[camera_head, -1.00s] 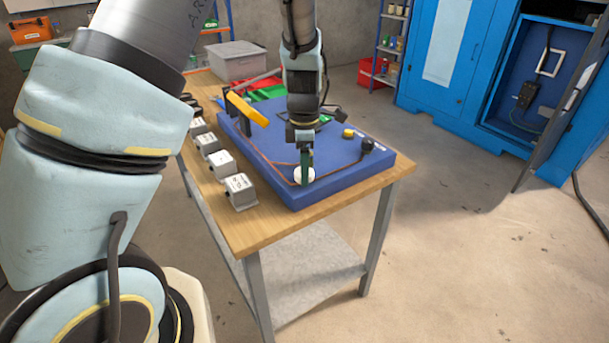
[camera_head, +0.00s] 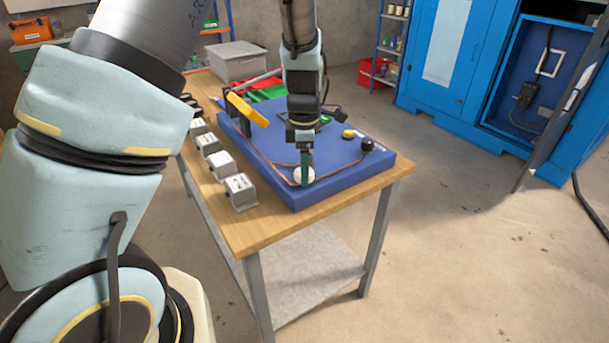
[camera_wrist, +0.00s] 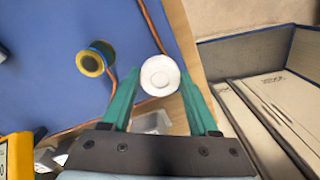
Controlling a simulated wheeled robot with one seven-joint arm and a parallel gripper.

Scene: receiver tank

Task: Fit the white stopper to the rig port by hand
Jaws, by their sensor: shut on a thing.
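The white stopper (camera_head: 304,174) shows as a round white disc at the front of the blue rig block (camera_head: 345,185). My gripper (camera_head: 305,172) points down at it, with its green fingers on it. In the wrist view the stopper (camera_wrist: 160,75) sits between the two fingertips of my gripper (camera_wrist: 160,80), which is shut on it. The stopper's underside is hidden, so I cannot tell whether it is seated or held just above the surface. A round brass-ringed fitting with a dark centre (camera_wrist: 90,63) stands apart, left of the stopper in the wrist view.
Several grey boxes (camera_head: 240,192) line the wooden table's left edge. A grey bin (camera_head: 236,62) stands at the back.

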